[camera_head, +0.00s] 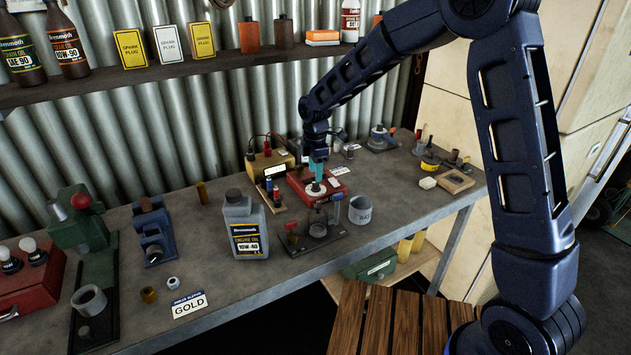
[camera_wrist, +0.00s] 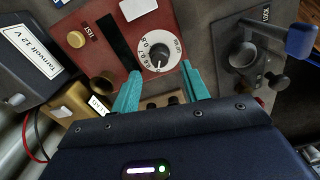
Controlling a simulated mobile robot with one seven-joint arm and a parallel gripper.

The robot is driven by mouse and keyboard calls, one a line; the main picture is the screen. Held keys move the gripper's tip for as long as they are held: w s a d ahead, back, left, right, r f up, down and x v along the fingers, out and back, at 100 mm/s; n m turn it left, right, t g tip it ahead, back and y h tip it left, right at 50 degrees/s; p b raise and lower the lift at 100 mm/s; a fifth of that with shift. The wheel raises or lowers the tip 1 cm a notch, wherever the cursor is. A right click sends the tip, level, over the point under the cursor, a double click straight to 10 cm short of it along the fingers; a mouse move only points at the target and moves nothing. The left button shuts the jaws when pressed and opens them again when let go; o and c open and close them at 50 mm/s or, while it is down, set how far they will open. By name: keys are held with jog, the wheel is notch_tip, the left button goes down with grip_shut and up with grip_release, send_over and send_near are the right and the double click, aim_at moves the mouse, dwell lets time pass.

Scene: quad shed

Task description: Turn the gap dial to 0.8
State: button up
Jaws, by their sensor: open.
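The gap dial is a white disc (camera_wrist: 158,52) with black numbers, an "mm" mark and a dark centre. It is set in a red unit (camera_wrist: 82,62), which also shows on the bench in the head view (camera_head: 338,196). Which number the dial is set to is too small to read surely. My gripper (camera_wrist: 160,69) is open, its two teal fingers on either side of the dial's near edge in the wrist view. In the head view my gripper (camera_head: 317,182) points down over the red unit. Whether the fingers touch the dial I cannot tell.
Close by stand a yellow battery-like box (camera_head: 268,164), a dark fixture (camera_head: 312,234), a grey cup (camera_head: 362,210) and an oil can (camera_head: 245,226). Some bench surface right of the cup is clear.

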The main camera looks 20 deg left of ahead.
aim_at(316, 183)
jog(key=shift+f, duration=2.3)
grip_shut()
jog(key=c, duration=1)
grip_release()
